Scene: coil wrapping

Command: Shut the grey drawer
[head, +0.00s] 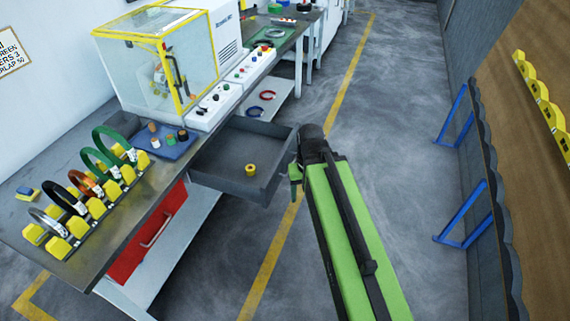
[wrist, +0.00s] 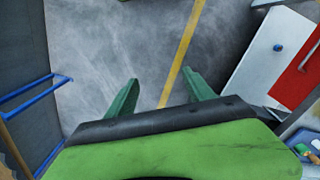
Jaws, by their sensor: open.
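The grey drawer (head: 229,184) is pulled out from under the workbench in the head view, its open top showing. A small yellow ring-shaped piece (head: 250,169) lies inside it near the front. My gripper (head: 296,181) is just to the right of the drawer's front panel; I cannot tell whether it touches. In the wrist view my gripper (wrist: 160,88) shows two green fingers spread apart, with only floor and a yellow line between them. My arm hides part of the gripper in the head view.
A red drawer front (head: 148,236) sits shut under the workbench (head: 92,262). A yellow-framed machine (head: 165,65) and a rack of coils stand on the bench. Blue brackets (head: 462,215) jut from the right wall. The aisle floor (head: 380,120) is clear.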

